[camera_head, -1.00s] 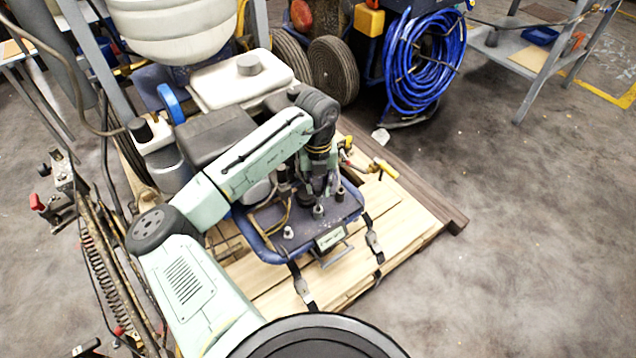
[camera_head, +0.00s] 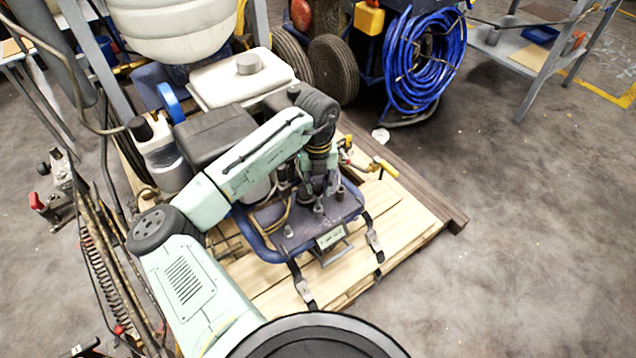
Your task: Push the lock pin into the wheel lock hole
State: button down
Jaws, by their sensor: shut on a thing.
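My pale green arm reaches over the machine on the wooden pallet. My gripper (camera_head: 316,187) points down at the machine's dark blue deck (camera_head: 300,236), among several small dark knobs and posts. The fingertips are small and partly hidden by the wrist. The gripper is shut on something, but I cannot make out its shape. I cannot pick out the lock pin or the wheel lock hole for certain.
The pallet (camera_head: 405,232) has straps over its front edge. A white tank (camera_head: 240,80) and a black engine cover (camera_head: 213,140) stand close behind my arm. A coiled blue hose (camera_head: 425,60) hangs behind. The floor at the right is clear.

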aim_at(318, 196)
jog(key=shift+f+b, duration=1.5)
jog(key=shift+f, duration=1.3)
dwell(1.0)
jog(key=c, duration=1.3)
grip_release()
jog(key=shift+o, duration=0.4)
jog(key=shift+o, duration=1.3)
jog(key=shift+r+p, duration=2.7)
jog(key=shift+r, duration=0.8)
